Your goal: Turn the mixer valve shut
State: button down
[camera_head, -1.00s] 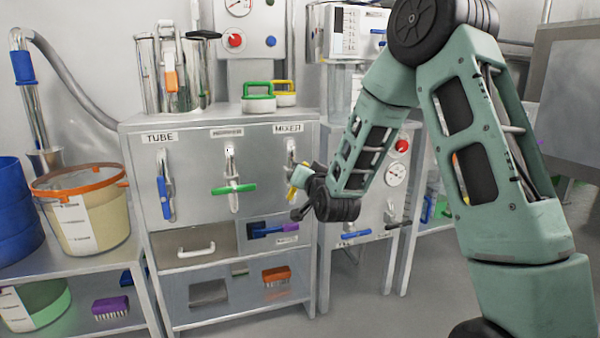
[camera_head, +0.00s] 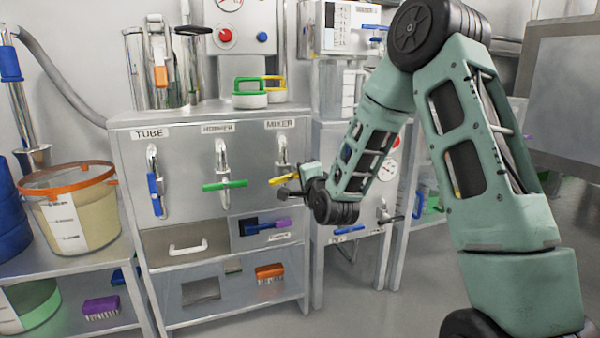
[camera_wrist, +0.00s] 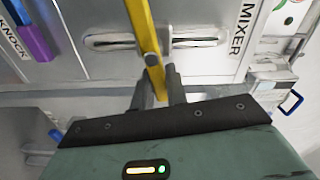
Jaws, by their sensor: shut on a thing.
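The mixer valve has a yellow lever (camera_head: 282,180) under the MIXER label (camera_head: 280,124), at the right of the cabinet panel. The lever now lies nearly crosswise to its upright metal pipe (camera_head: 282,150), tilted slightly. In the wrist view the yellow lever (camera_wrist: 146,40) runs across the pipe, with its near end between my fingers. My gripper (camera_wrist: 156,88) is shut on this lever end. In the head view my gripper (camera_head: 288,191) is small and partly merges with the lever's right end.
The green-handled valve (camera_head: 225,185) is close by on the left, its lever crosswise. The blue tube lever (camera_head: 155,195) hangs down along its pipe. A purple-and-blue tool (camera_head: 268,227) sits in the recess below.

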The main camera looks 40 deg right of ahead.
jog(key=shift+f+m, duration=0.4)
jog(key=shift+m, duration=0.7)
jog(key=c, duration=1.4)
grip_release()
jog(key=shift+s, duration=0.1)
